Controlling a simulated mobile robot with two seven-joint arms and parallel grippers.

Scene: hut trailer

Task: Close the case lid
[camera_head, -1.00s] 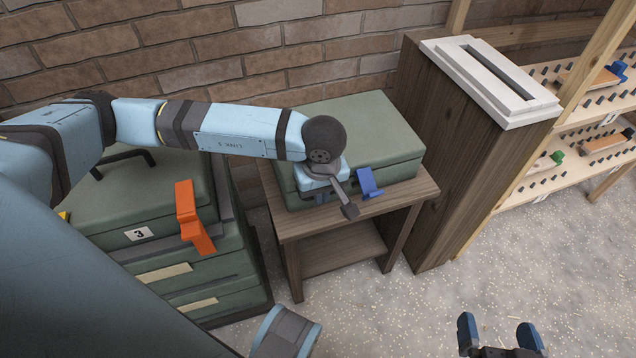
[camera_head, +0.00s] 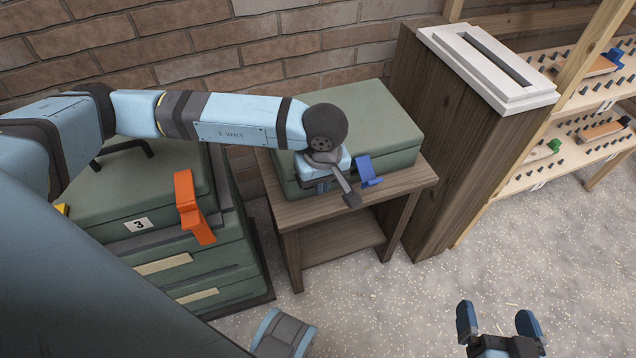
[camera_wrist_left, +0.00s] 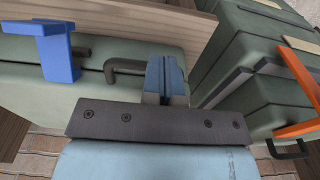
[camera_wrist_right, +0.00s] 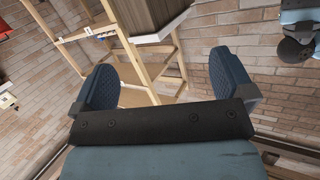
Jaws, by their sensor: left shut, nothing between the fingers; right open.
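A green case (camera_head: 375,125) lies on a small wooden table, its lid down flat on the lower part as far as I can see. A blue latch (camera_head: 367,171) stands out from its front side; it also shows in the left wrist view (camera_wrist_left: 58,50). My left gripper (camera_head: 324,184) is at the front of the case, left of the blue latch. In the left wrist view its fingers (camera_wrist_left: 167,80) are together and empty, beside a dark handle (camera_wrist_left: 125,65) on the case. My right gripper (camera_head: 497,322) is open and empty over the floor, away from the case.
A stack of green cases (camera_head: 150,205) marked 3, with an orange latch (camera_head: 193,207), stands left of the wooden table (camera_head: 300,210). A tall wooden box with a white slotted top (camera_head: 490,70) and a peg rack (camera_head: 560,150) stand right. The floor (camera_head: 420,290) in front is clear.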

